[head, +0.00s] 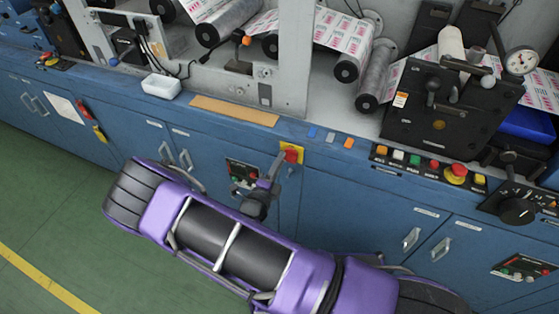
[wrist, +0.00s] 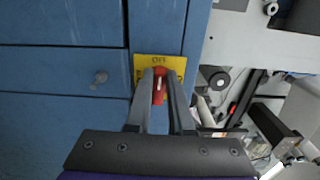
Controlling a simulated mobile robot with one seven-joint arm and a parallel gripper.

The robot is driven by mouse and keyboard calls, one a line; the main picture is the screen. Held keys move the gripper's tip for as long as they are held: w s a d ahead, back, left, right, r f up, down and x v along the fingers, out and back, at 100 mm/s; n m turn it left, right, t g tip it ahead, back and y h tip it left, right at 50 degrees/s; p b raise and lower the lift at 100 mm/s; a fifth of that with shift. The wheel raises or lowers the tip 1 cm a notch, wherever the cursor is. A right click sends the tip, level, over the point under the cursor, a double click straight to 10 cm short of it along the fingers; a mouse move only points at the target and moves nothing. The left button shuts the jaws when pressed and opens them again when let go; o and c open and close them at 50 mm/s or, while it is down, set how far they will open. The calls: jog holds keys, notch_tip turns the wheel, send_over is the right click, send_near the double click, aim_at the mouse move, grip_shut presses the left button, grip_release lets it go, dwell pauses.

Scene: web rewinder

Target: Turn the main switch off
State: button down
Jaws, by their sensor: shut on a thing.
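The main switch is a red rotary handle (wrist: 159,86) on a yellow plate (wrist: 178,63), set in the blue cabinet front. In the head view, the red handle (head: 291,153) shows just beyond my gripper (head: 279,163). My gripper (wrist: 160,78) is shut on the red handle, with one finger on each side of it. The fingers hide part of the handle and the plate's lower part.
A panel of small buttons (head: 243,172) lies left of my gripper. A row of coloured buttons with a red emergency stop (head: 459,170) is to the right. Cabinet handles (head: 411,239) stick out of the blue doors. The green floor (head: 45,215) is clear at left.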

jog(key=shift+f+n, duration=0.15)
jog(key=shift+n, duration=0.15)
jog(key=c, duration=0.8)
grip_release()
jog(key=v, duration=1.7)
jog(key=shift+s, duration=0.25)
